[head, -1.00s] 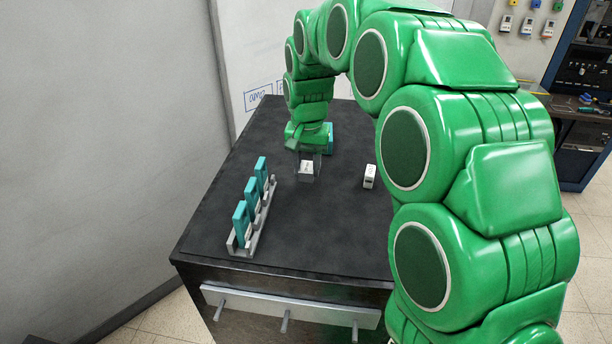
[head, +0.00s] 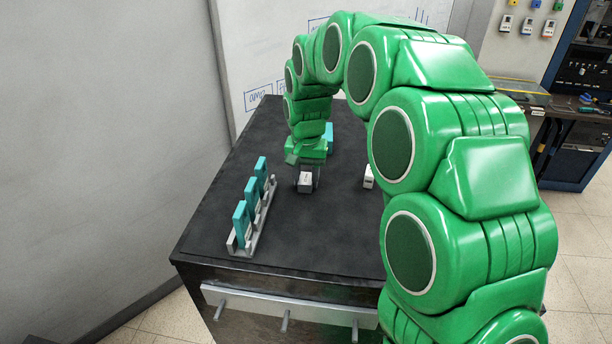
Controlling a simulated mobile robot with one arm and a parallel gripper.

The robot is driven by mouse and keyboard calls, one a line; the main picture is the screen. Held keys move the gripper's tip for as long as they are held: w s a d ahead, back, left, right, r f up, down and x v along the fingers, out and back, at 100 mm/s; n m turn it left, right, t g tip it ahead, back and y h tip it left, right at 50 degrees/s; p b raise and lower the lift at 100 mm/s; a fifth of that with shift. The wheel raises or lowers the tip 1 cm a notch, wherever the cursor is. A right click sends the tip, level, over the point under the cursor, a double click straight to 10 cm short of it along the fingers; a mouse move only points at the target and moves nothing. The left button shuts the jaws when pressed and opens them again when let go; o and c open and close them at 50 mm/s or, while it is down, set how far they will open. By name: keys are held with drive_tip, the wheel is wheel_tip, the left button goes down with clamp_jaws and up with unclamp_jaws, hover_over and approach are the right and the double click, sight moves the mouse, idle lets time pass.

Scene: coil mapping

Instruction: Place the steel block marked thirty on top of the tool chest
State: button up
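A dark-topped chest (head: 290,240) with a bar of pegs on its front stands in the middle. My gripper (head: 306,178) is over its far half, pointing down. A small pale block (head: 305,183) is between the fingertips and appears gripped. Its mark is too small to read. It is at or just above the top; I cannot tell if it touches. A second pale block (head: 368,177) stands to the right, partly hidden by my arm.
A grey rack (head: 258,228) with several teal pieces (head: 241,225) stands on the left of the top. A teal block (head: 329,138) is behind my gripper. A whiteboard (head: 262,60) and grey wall bound the back and left. The front middle of the top is clear.

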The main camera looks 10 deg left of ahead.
sight(307, 179)
drive_tip(key=o, duration=0.4)
wheel_tip(307, 179, up, 12)
drive_tip(key=shift+r, duration=0.15)
idle(0.5)
drive_tip(key=shift+d, duration=0.1)
drive_tip(key=s+d+g, duration=0.1)
drive_tip(key=s+d, duration=1.5)
drive_tip(key=s, duration=0.2)
drive_tip(key=s+d+f, duration=0.3)
drive_tip(key=s+d, duration=0.1)
drive_tip(key=s, duration=0.6)
drive_tip(key=s+d+f, duration=0.3)
drive_tip(key=s+d, duration=0.2)
drive_tip(key=s, duration=0.6)
drive_tip(key=shift+g, duration=0.4)
drive_tip(key=shift+o, duration=0.3)
drive_tip(key=shift+f, duration=0.1)
